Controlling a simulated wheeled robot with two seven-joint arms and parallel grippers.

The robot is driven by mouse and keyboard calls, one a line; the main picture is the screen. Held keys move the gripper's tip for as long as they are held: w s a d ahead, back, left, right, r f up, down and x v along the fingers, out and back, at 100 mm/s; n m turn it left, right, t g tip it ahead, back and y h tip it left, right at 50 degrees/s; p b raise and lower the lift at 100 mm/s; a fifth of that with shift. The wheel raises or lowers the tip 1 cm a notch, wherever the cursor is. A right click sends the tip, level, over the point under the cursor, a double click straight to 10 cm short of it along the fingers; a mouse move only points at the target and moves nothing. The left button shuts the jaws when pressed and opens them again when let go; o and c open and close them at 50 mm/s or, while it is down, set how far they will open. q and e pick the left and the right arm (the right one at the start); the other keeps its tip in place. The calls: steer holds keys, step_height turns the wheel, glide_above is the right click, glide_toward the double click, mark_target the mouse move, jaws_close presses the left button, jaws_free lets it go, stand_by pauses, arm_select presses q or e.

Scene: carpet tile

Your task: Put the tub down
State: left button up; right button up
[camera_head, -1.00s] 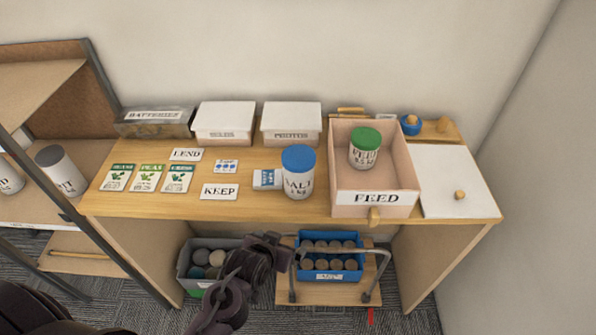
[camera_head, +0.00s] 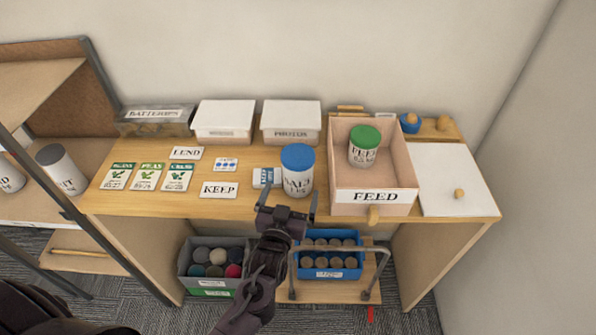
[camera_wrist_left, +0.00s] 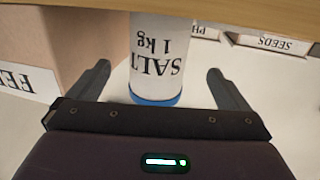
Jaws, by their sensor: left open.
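A white tub marked SALT 1 kg with a blue lid (camera_head: 297,178) stands upright on the wooden desk, left of the FEED box. In the left wrist view the same tub (camera_wrist_left: 160,52) appears upside down, between and beyond my finger tips. My left gripper (camera_head: 288,202) is open at the desk's front edge, just in front of the tub. Its two fingers (camera_wrist_left: 158,72) are spread and no contact with the tub shows. A second white tub with a green lid (camera_head: 364,147) stands inside the open FEED box (camera_head: 372,203). My right gripper is not in view.
KEEP (camera_head: 220,190) and LEND (camera_head: 187,153) cards and several seed packets (camera_head: 146,176) lie left. White lidded boxes (camera_head: 224,121) stand behind. A white lid panel (camera_head: 450,180) lies right. A blue crate (camera_head: 329,273) and a grey bin (camera_head: 212,284) are below the desk.

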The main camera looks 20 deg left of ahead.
mark_target(298, 175)
arm_select(q)
steer(key=shift+w+a+r+p, duration=0.15)
steer(key=shift+w+p, duration=0.25)
steer(key=shift+w, duration=0.85)
steer(key=w, duration=0.1)
steer(key=w+p, duration=0.1)
steer(key=w, duration=0.1)
steer(key=w+p, duration=0.1)
steer(key=shift+w+f, duration=0.25)
steer(key=shift+w, duration=0.1)
steer(key=shift+w+a+f, duration=0.1)
steer(key=shift+w+f, duration=0.05)
steer(key=shift+w, duration=0.2)
steer(key=shift+s, duration=0.1)
steer(key=shift+c, duration=0.3)
steer(key=c, duration=1.7)
steer(key=shift+r, duration=0.2)
steer(key=shift+c, duration=0.5)
